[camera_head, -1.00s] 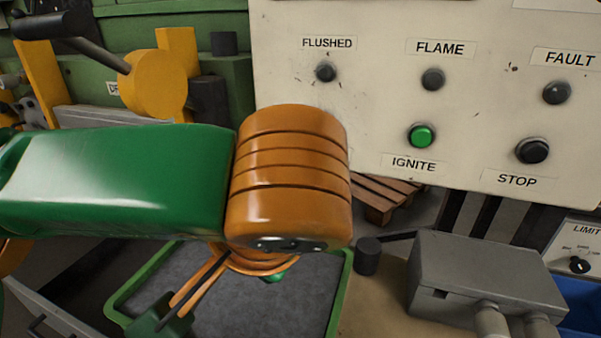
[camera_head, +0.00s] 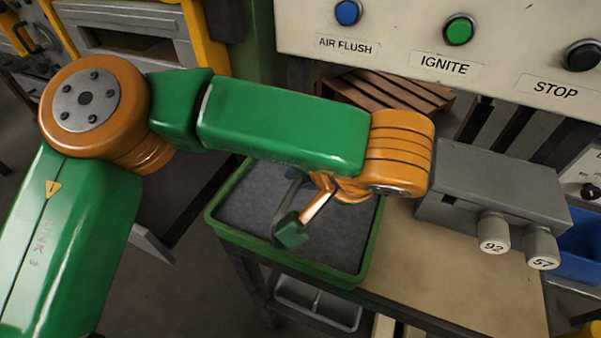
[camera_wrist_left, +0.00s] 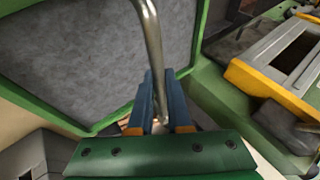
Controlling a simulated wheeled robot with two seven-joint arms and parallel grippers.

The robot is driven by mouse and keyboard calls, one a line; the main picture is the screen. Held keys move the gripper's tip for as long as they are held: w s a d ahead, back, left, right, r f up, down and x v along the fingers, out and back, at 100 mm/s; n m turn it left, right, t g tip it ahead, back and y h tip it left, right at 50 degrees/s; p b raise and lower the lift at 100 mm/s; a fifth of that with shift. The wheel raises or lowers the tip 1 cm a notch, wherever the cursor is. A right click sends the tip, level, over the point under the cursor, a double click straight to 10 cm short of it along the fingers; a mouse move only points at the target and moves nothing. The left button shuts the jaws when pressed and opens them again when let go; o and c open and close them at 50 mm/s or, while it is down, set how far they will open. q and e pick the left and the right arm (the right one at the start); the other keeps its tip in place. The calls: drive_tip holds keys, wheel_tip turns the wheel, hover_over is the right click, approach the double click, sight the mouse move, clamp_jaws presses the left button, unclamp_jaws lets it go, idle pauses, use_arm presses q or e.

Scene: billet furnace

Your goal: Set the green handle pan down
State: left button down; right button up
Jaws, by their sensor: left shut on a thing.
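The pan (camera_head: 215,226) is a shallow green-rimmed tray with a mottled dark grey inside. In the head view it is at the bench, below my left forearm. A bent grey metal bar, its handle (camera_wrist_left: 152,35), rises across the pan in the wrist view. My left gripper (camera_head: 291,228) is over the pan. In the wrist view its two blue fingers (camera_wrist_left: 160,100) are shut on the handle. My wrist hides part of the pan's far side. I cannot tell whether the pan's underside touches the bench. My right gripper is not in view.
Right of the pan is a tan bench top (camera_head: 455,275) with a grey box (camera_head: 490,185) bearing two numbered knobs. A pale button panel (camera_head: 400,35) stands behind. A blue bin (camera_head: 585,245) is at the right. A yellow-edged machine part (camera_wrist_left: 265,85) shows in the wrist view.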

use_arm(q)
drive_tip(key=shift+f, duration=0.1)
drive_tip(key=c, duration=0.9)
unclamp_jaws()
drive_tip(key=shift+s, duration=0.1)
drive_tip(key=shift+o, duration=0.2)
drive_tip(key=p+v, duration=0.1)
drive_tip(key=v, duration=1.1)
drive_tip(key=shift+r, duration=0.2)
